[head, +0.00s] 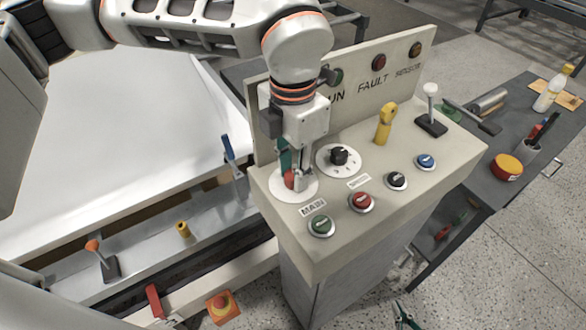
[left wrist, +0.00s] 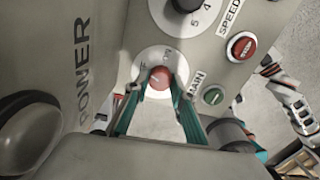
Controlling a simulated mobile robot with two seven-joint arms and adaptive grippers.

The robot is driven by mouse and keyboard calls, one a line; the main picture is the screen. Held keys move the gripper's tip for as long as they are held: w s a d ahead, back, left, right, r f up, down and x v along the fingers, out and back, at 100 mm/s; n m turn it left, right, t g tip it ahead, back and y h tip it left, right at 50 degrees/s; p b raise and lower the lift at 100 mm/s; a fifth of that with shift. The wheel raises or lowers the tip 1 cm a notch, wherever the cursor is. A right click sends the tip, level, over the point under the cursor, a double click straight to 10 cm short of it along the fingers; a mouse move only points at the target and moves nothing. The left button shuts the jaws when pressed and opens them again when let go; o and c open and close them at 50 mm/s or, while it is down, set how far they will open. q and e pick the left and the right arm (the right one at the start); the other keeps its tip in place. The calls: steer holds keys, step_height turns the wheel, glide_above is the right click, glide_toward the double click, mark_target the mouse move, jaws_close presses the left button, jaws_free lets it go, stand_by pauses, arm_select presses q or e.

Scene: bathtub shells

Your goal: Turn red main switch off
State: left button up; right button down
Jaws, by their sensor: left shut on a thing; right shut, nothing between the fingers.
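The red main switch (head: 289,180) is a red knob on a round white plate at the left end of the sloped control panel (head: 293,240), by the MAIN label. My left gripper (head: 294,181) comes down on it from above. In the left wrist view the red main switch (left wrist: 159,77) sits between the teal fingertips of my left gripper (left wrist: 160,80), which are shut on its sides. Small lettering on its plate is partly covered; I cannot tell its setting. My right gripper (head: 405,316) is low at the bottom edge, shut and empty, away from the panel.
Close by are a numbered black dial (head: 338,155), a green button (head: 321,225) and a red button (head: 361,202). Farther right are a yellow handle (head: 385,123) and a white-topped lever (head: 430,110). The upright lamp board (head: 350,80) stands behind the knob.

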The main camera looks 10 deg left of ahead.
arm_select(q)
steer(key=shift+n, duration=1.2)
steer(key=o, duration=1.1)
step_height(320, 180, up, 12)
